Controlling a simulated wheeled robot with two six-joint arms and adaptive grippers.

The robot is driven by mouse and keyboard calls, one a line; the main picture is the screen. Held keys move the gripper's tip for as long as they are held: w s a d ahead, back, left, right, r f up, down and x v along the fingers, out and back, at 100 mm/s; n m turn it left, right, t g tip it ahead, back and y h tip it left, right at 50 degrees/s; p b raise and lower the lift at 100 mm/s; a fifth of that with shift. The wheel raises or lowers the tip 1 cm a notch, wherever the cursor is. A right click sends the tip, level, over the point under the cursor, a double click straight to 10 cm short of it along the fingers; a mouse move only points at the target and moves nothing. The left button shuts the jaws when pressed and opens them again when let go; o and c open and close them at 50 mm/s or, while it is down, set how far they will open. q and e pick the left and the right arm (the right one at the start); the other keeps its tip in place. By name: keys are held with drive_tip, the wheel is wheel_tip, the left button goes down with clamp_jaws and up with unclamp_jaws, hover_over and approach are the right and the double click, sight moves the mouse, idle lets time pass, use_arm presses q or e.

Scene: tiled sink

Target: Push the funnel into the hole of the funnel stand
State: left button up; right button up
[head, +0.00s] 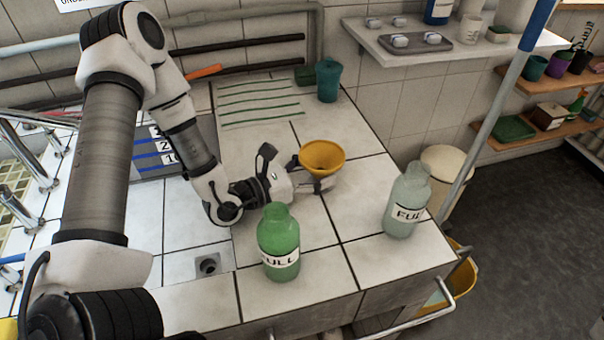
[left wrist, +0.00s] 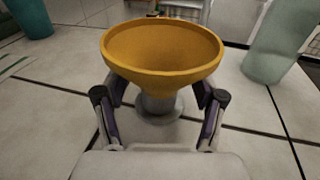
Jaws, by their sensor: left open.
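The yellow funnel (head: 322,157) stands upright on the tiled counter in the head view, and its wide cone fills the upper middle of the left wrist view (left wrist: 160,60). A pale grey stem with a wider foot (left wrist: 160,112) shows under the cone; I cannot tell whether it is the funnel's spout or a separate support. My left gripper (head: 316,186) is open, low, with one finger on each side of this stem. Contact is not clear. A small grey square piece with a dark round hole (head: 208,266), possibly the funnel stand, sits near the counter's front. My right gripper is out of view.
A green bottle (head: 279,240) stands in front of the left gripper. A pale bottle (head: 408,200) stands to the right near the counter edge. A teal cup (head: 328,80) and a green-striped mat (head: 258,102) are at the back. Bare tiles lie between these.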

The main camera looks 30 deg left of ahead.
sight(315, 174)
use_arm(q)
drive_tip(key=v, duration=0.4)
drive_tip(key=shift+s+a+r, duration=0.1)
drive_tip(key=shift+s+a, duration=0.15)
drive_tip(key=shift+s+d+r, duration=0.2)
drive_tip(key=shift+s+d, duration=0.2)
drive_tip(key=shift+d, duration=0.15)
drive_tip(key=shift+s, duration=0.3)
drive_tip(key=shift+s+a+f, duration=0.1)
drive_tip(key=shift+s+a, duration=0.1)
drive_tip(key=shift+a, duration=0.4)
drive_tip(key=shift+s+a+f, duration=0.15)
drive_tip(key=shift+s+a, duration=0.1)
drive_tip(key=shift+a, duration=0.3)
drive_tip(key=shift+w+d, duration=0.2)
